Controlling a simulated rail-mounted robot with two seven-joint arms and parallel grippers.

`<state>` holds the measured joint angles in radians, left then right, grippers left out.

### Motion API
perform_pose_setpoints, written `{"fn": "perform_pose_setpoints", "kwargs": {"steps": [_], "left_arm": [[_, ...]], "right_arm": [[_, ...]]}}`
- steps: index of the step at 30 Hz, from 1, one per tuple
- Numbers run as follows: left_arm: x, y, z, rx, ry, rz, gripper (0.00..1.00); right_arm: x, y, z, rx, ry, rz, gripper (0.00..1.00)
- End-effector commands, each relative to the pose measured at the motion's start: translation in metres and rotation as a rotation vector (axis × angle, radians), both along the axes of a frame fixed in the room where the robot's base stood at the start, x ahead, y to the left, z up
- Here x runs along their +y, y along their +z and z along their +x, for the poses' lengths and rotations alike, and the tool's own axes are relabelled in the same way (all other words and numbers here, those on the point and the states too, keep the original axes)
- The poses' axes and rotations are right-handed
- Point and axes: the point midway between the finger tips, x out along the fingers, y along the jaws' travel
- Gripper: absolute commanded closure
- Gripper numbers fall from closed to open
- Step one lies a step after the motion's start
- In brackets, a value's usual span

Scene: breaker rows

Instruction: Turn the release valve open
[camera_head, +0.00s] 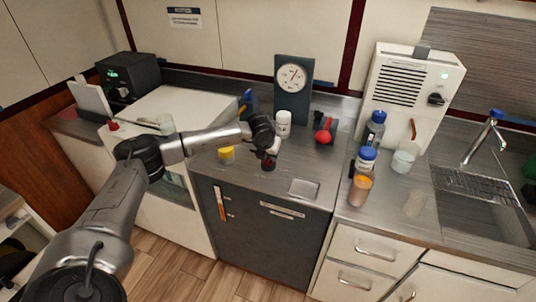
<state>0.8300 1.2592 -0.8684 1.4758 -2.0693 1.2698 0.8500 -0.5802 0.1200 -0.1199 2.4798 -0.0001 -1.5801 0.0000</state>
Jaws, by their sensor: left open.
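A round white gauge (291,77) is set in a dark upright panel (293,104) at the back of the counter. To the right of the panel's foot is a red rounded part (323,134) on a dark mount; I cannot tell for sure whether this is the release valve. My left gripper (271,154) is open and points down over the counter in front of the panel. A small dark-red item (268,164) is right below its fingers; contact cannot be made out. My right gripper is not in view.
A white bottle (283,122) stands behind the left gripper, and a yellow jar (226,154) to its left. Several bottles, including a blue-capped one (367,159), stand to the right, before a white box (415,85). A sink (487,207) is far right.

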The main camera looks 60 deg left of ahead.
Motion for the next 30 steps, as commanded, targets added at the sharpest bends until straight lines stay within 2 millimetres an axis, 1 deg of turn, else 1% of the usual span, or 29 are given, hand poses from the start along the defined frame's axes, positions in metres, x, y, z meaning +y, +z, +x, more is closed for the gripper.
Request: {"fn": "perform_pose_setpoints", "kwargs": {"steps": [7, 20, 30], "left_arm": [[-0.0001, -0.0004, 0.0002, 0.000, 0.000, 0.000, 0.58], [-0.0002, -0.0001, 0.0001, -0.001, 0.000, -0.001, 1.00], [0.0001, -0.0009, 0.0000, -0.001, -0.035, -0.001, 1.00]], "right_arm": [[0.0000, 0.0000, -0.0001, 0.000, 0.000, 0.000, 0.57], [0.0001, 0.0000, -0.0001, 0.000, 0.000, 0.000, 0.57], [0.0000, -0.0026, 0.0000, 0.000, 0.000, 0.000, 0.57]]}}
